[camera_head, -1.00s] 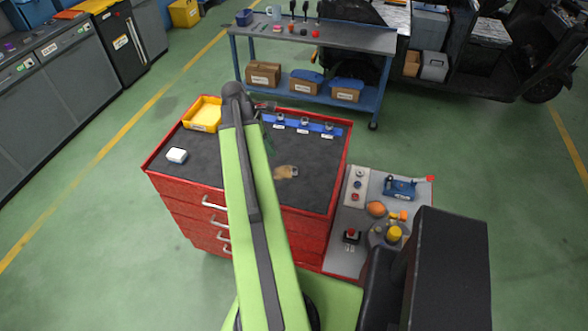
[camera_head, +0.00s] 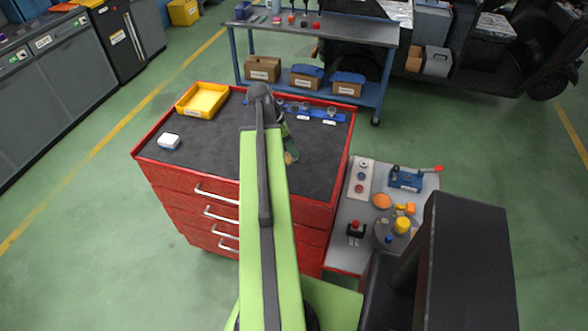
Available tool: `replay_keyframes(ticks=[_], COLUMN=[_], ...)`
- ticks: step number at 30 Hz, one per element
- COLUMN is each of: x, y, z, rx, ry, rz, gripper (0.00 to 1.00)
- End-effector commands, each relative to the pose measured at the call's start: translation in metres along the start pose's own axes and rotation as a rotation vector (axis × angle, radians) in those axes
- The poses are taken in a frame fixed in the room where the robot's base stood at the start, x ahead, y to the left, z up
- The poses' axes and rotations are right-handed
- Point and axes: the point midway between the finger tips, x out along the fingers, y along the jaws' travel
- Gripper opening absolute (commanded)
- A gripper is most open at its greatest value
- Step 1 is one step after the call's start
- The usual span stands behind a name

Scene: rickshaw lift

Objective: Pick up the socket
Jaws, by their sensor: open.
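Several small grey sockets stand on the blue rail (camera_head: 313,111) along the back edge of the red cabinet's dark top. One socket (camera_head: 331,110) stands near the rail's right end. A tan item (camera_head: 290,158) lies on the mat, mostly hidden behind my arm; I cannot tell what it is. My gripper (camera_head: 289,147) is open, just past the end of my green arm. It is in front of the rail and close to the tan item. The fingertips are small and partly hidden, and I cannot tell if they touch anything.
A grey side table (camera_head: 352,258) with a blue fixture (camera_head: 405,179) stands at right. The mat's right part is clear.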

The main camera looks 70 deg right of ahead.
Motion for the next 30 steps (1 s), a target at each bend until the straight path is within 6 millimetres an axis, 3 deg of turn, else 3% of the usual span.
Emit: replay_keyframes(ticks=[5, 14, 21, 30], x=[0.005, 0.053, 0.051, 0.051], y=[0.000, -0.002, -0.002, -0.002], z=[-0.001, -0.007, -0.005, -0.005], rx=[0.000, 0.003, 0.002, 0.002], ry=[0.000, 0.000, 0.000, 0.000], rz=[0.000, -0.001, -0.001, -0.001], gripper=[0.49, 0.49, 0.49, 0.11])
